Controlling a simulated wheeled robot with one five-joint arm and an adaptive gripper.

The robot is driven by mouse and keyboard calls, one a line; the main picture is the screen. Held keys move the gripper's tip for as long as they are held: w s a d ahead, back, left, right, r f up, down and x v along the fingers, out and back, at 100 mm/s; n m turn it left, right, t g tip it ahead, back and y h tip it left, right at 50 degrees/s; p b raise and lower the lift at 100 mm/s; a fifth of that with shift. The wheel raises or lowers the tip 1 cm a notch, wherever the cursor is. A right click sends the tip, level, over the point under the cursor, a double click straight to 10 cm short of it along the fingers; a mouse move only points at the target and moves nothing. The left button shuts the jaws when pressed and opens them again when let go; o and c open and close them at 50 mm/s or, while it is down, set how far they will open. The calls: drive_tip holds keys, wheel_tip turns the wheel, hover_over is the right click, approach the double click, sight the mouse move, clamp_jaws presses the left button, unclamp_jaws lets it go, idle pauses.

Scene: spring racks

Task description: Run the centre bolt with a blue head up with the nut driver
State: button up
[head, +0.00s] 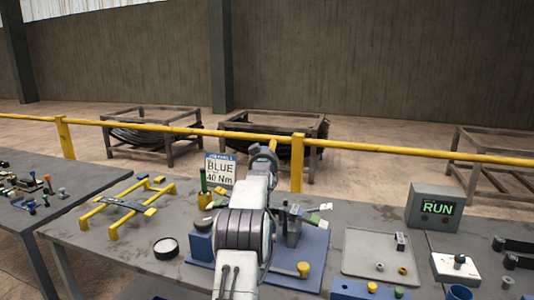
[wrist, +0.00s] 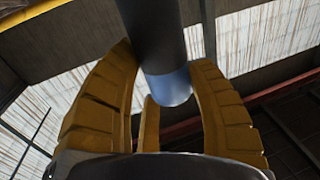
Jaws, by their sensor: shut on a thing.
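In the wrist view my gripper (wrist: 167,82) has its ochre fingers closed around a dark cylinder with a blue lower end (wrist: 170,88). It looks like the nut driver, but only part of it shows. A dark grey clamp fixture (head: 293,228) with green-and-white tabs stands on the plate, right of my arm. A sign (head: 220,169) behind reads BLUE, 40 Nm. I cannot make out the centre bolt with a blue head in either view.
A yellow frame (head: 125,205) and a round black-rimmed dish (head: 165,248) lie left of the plate. A grey tray (head: 365,250) with small parts is to the right. A box (head: 436,208) displays RUN. A yellow rail (head: 400,148) runs behind the table.

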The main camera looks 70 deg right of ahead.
sight(266, 147)
drive_tip(key=shift+a+f+b, duration=0.1)
drive_tip(key=shift+f+b, duration=0.5)
drive_tip(key=shift+f, duration=0.15)
idle(0.9)
drive_tip(key=shift+r, duration=0.15)
drive_tip(key=shift+w+r+p, duration=0.1)
drive_tip(key=shift+r+p, duration=0.95)
drive_tip(key=shift+r, duration=0.5)
drive_tip(key=shift+r+p, duration=0.5)
drive_tip(key=shift+r, duration=0.25)
drive_tip(key=shift+c, duration=0.8)
drive_tip(key=shift+r+p, duration=1.05)
drive_tip(key=shift+r, duration=0.45)
